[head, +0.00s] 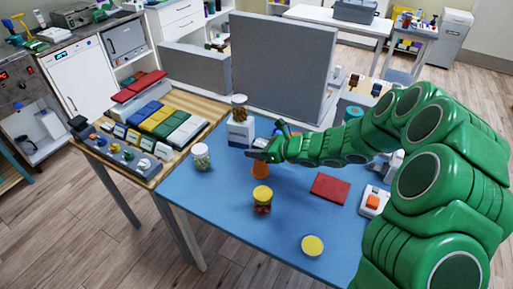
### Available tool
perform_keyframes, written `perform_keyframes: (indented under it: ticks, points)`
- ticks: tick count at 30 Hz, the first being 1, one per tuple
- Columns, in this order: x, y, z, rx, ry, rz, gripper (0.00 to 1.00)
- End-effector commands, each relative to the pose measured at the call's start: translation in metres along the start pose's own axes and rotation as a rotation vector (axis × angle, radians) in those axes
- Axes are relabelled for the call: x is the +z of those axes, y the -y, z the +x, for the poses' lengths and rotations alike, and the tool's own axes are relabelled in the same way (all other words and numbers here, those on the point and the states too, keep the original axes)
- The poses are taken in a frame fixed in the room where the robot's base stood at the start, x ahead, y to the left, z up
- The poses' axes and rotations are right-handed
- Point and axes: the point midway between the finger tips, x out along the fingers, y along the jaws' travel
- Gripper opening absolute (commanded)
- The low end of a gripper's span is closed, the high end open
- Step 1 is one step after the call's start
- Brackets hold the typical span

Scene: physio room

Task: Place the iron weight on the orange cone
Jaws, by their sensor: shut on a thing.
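The orange cone (261,171) stands on the blue table, directly below my gripper, and its top is hidden behind the gripper. My gripper (260,151) comes in from the right on my green arm. It is shut on a small dark grey piece at its fingertips, which looks like the iron weight (255,155). The weight is partly hidden by the fingers, and its outline is too small to make out clearly. It is at or just above the cone's top; I cannot tell whether they touch.
On the blue table (215,212) stand a jar with a yellow lid (262,204), a white-lidded jar (201,157), a white box (240,132) with a jar on top, a red pad (330,188) and a yellow disc (312,245). A grey panel (282,62) rises behind.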

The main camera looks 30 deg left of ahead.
Motion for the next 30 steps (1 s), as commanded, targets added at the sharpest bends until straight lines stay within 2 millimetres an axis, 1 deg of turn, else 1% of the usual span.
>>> perform_keyframes:
  ticks: [8, 9, 13, 24, 26, 30]
  points:
    - [-0.001, 0.000, 0.001, 0.000, 0.001, -0.001, 0.00]
    - [-0.002, 0.000, 0.001, 0.000, 0.001, -0.002, 0.58]
    - [-0.002, 0.000, 0.001, 0.000, 0.000, -0.001, 0.78]
    - [0.000, 0.000, 0.000, -0.001, 0.000, -0.001, 0.79]
    - [0.001, 0.001, -0.004, -0.001, 0.000, 0.000, 0.79]
    - [0.001, 0.001, -0.019, -0.002, 0.001, 0.000, 0.79]
